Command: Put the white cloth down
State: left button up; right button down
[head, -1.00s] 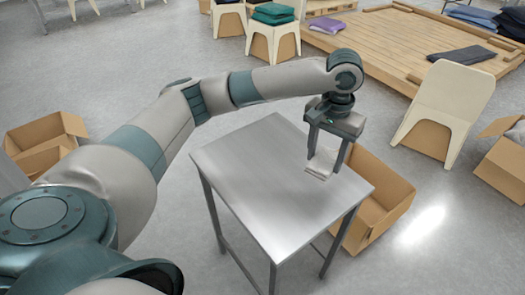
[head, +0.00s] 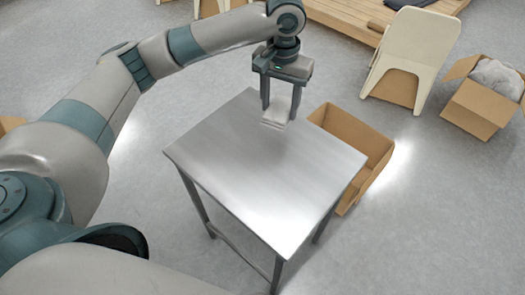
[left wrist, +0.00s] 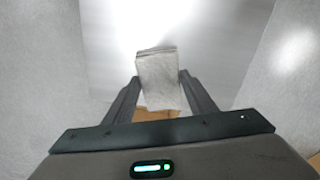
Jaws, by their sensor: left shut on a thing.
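The white cloth (head: 275,110), a small folded piece, is between the fingers of my left gripper (head: 281,113), near the far corner of the metal table (head: 255,175). My left gripper points down and is shut on the cloth. In the left wrist view the cloth (left wrist: 158,82) sits between the two dark fingers (left wrist: 160,80), with the bright tabletop beyond it. I cannot tell whether the cloth's lower edge touches the tabletop. My right gripper is not in view.
An open cardboard box (head: 352,142) stands on the floor against the table's right side. Another box (head: 483,100) with grey cloth is at the right, near a cream chair (head: 415,50). A wooden platform (head: 345,18) is behind. The tabletop is otherwise bare.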

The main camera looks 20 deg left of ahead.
aim_at(285, 129)
pick_arm(q)
jog(key=s+d+f+m, duration=0.1)
jog(key=s+d+f+m+b, duration=0.1)
jog(key=f, duration=0.1)
jog(key=s+d+f+m, duration=0.1)
jog(key=f, duration=0.1)
jog(key=shift+s+f+b, duration=0.1)
jog(key=shift+b, duration=0.2)
jog(key=shift+s+d+f, duration=0.1)
jog(key=shift+f, duration=0.05)
jog(key=s+a+f+p, duration=0.1)
jog(key=a+f, duration=0.1)
jog(key=a, duration=0.1)
jog(key=s+a+f, duration=0.1)
jog(key=a+f, duration=0.1)
jog(key=a, duration=0.2)
jog(key=a+f+p, duration=0.1)
jog(key=a+f, duration=0.1)
jog(key=a, duration=0.1)
jog(key=shift+s+a+f+p, duration=0.1)
jog(key=shift+s+a+p, duration=0.2)
jog(key=shift+s, duration=0.1)
jog(key=shift+s+a+f, duration=0.1)
jog(key=shift+a+f, duration=0.25)
jog(key=shift+a, duration=0.05)
